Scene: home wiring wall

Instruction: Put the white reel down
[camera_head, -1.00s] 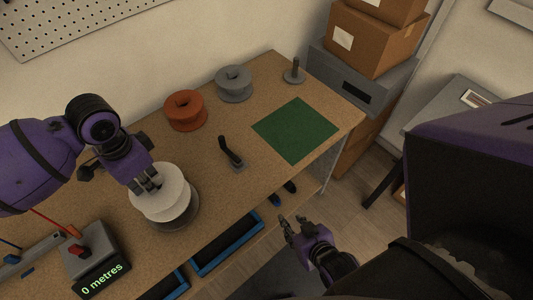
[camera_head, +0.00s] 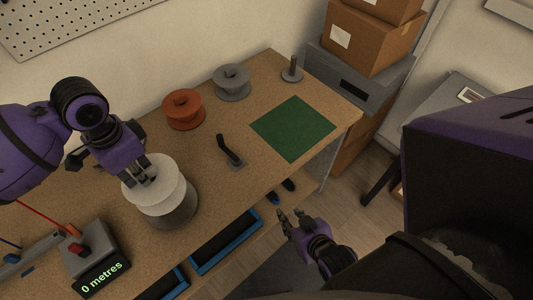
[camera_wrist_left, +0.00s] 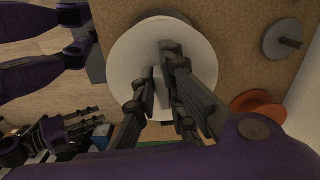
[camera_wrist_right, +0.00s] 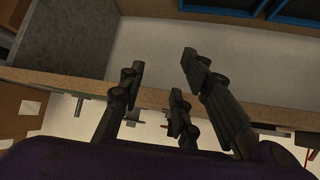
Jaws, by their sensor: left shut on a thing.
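The white reel (camera_head: 158,205) is in my left gripper (camera_head: 145,178), whose fingers are closed on its middle. In the left wrist view the white reel (camera_wrist_left: 125,60) lies just beyond the fingers, its round face filling the centre. It is over a grey round piece (camera_head: 182,212) on the bench, which it partly covers; I cannot tell the exact gap between them. My right gripper (camera_head: 285,217) is open and empty off the bench's front edge. Its spread fingers also show in the right wrist view (camera_wrist_right: 160,80).
The bench holds an orange reel (camera_head: 183,110), a grey reel (camera_head: 232,82), a post on a round base (camera_head: 291,72), a dark handle (camera_head: 229,152) and a green mat (camera_head: 292,128). A meter (camera_head: 102,272) reads "0 metres". Blue-edged trays (camera_head: 228,250) sit below the front edge.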

